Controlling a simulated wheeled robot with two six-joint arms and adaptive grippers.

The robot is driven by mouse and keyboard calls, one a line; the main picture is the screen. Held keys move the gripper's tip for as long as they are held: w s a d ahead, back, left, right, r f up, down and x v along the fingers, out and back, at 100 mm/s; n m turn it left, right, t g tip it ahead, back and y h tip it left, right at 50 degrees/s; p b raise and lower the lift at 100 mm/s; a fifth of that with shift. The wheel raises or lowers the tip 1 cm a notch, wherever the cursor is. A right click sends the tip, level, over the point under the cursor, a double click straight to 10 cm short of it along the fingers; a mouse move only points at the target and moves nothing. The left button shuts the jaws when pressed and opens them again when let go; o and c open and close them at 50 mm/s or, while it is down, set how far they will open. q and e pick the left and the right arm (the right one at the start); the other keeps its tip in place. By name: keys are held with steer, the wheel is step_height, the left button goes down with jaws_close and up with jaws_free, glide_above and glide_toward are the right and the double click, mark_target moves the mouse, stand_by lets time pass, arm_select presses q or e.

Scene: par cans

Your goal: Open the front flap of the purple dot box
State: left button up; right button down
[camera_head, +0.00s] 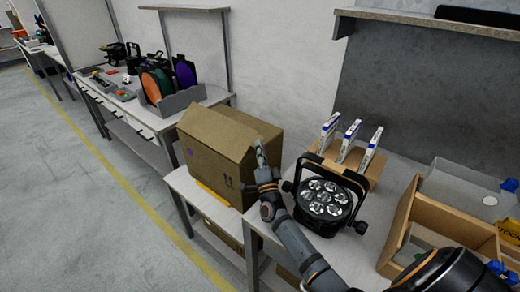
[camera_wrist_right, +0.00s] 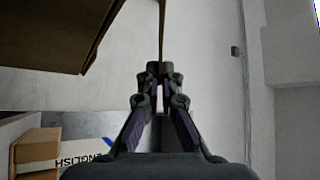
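The brown cardboard box with a purple dot (camera_head: 225,167) stands on a low white bench left of centre in the head view. The dot (camera_head: 190,153) is on its left face. Its front flap (camera_head: 213,134) slopes over the top. My right gripper (camera_head: 262,155) is at the box's right side, by the flap's right end. In the right wrist view, the fingertips (camera_wrist_right: 161,72) are close together on a thin brown strip, the flap seen edge-on. The box (camera_wrist_right: 55,30) fills the upper left there. My left gripper is out of view.
A black par can (camera_head: 325,198) stands on the table beside my right forearm. Behind it is a wooden holder (camera_head: 372,168) with upright booklets. An open wooden crate (camera_head: 440,215) is further right. The floor (camera_head: 90,190) left of the benches is clear.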

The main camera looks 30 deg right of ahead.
steer(key=c, duration=1.6)
jaws_free()
steer(key=shift+o, duration=0.2)
steer(key=s+a+f, duration=0.1)
steer(key=s+a, duration=0.1)
steer(key=s, duration=0.6)
steer(key=s+a+f, duration=0.1)
steer(key=s+a, duration=0.2)
steer(key=s, duration=0.4)
steer(key=shift+s, duration=0.4)
steer(key=shift+c, duration=0.5)
